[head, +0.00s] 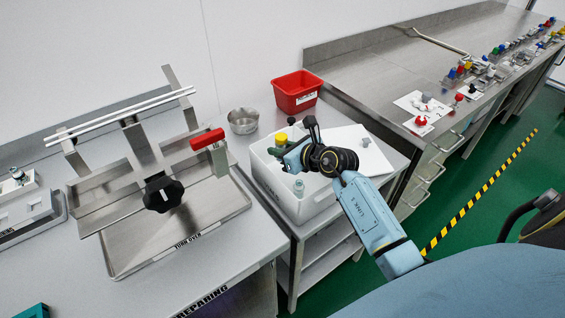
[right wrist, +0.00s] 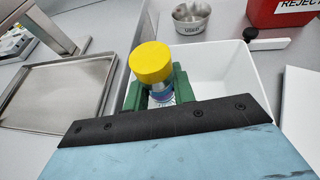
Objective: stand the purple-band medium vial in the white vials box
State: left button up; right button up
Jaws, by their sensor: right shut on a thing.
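My right gripper (head: 292,154) has green fingers shut on a vial with a yellow cap (right wrist: 151,62). In the right wrist view the vial stands roughly upright between the fingers, with a bluish band (right wrist: 161,93) below its cap; I cannot tell for sure whether it is purple. The yellow cap also shows in the head view (head: 281,139). The white box (head: 318,207) is under and around the gripper, and its white interior shows in the right wrist view (right wrist: 225,72). The vial's lower end is hidden, so I cannot tell whether it touches the box floor. My left gripper is not in view.
A grey-capped item (head: 298,186) is in the box near its front. A steel bowl (head: 243,121) and a red reject bin (head: 297,92) stand behind. A metal rack with a tray (head: 180,232) is at left. A white sheet (head: 362,150) lies to the right.

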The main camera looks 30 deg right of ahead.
jog(key=shift+f+b, duration=0.55)
jog(key=shift+f, duration=1.35)
jog(key=shift+f+b, duration=0.3)
jog(key=shift+f, duration=0.3)
jog(key=o, duration=1)
jog(key=shift+c, duration=0.2)
jog(key=shift+r, duration=0.1)
